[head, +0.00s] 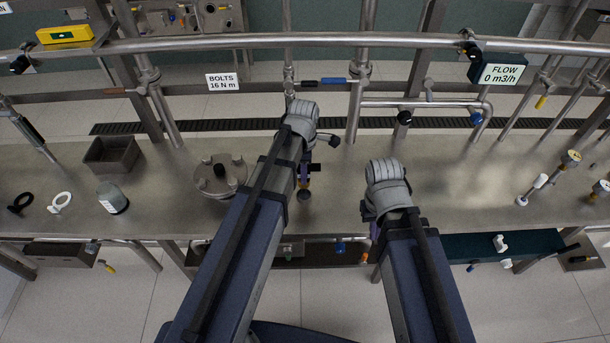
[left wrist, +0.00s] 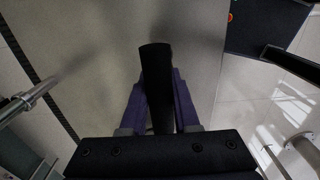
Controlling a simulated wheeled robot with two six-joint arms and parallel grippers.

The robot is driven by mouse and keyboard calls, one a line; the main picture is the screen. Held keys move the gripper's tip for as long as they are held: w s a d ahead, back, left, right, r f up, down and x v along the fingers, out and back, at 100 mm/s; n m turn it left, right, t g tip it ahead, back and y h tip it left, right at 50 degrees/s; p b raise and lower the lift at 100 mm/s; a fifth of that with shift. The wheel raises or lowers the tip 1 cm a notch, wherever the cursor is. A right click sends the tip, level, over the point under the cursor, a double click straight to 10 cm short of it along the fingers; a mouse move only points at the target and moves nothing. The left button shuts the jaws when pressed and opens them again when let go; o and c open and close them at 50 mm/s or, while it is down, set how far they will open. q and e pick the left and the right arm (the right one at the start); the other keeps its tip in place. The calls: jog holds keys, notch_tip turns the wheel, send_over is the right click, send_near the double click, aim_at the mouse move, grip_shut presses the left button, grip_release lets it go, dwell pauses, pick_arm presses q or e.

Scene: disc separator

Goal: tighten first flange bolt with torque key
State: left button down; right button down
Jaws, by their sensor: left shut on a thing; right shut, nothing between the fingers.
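The round grey flange (head: 209,188) lies on the steel table, with several bolts standing around its rim and a dark centre. My left gripper (head: 304,183) is to the right of the flange, apart from it. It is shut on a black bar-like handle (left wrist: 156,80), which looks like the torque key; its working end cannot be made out. My right gripper (head: 371,231) is shut and empty near the table's front edge, partly hidden by its own wrist. The left arm crosses close to the flange's right side.
A sign (head: 222,82) reads "BOLTS 16 N m". An open grey box (head: 112,154), a bottle (head: 112,198), a white ring (head: 60,202) and a black ring (head: 20,202) are on the left. Pipes run along the back.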

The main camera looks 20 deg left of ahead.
pick_arm(q)
jog(key=shift+r, duration=0.2)
jog(key=shift+r+p, duration=0.45)
jog(key=shift+p, duration=0.1)
jog(key=shift+r+p, duration=0.7)
jog(key=shift+p, duration=0.1)
notch_tip(320, 180, up, 5)
jog(key=p, duration=0.4)
jog(key=shift+f+p, duration=0.15)
jog(key=shift+p, duration=0.2)
jog(key=shift+f, duration=0.1)
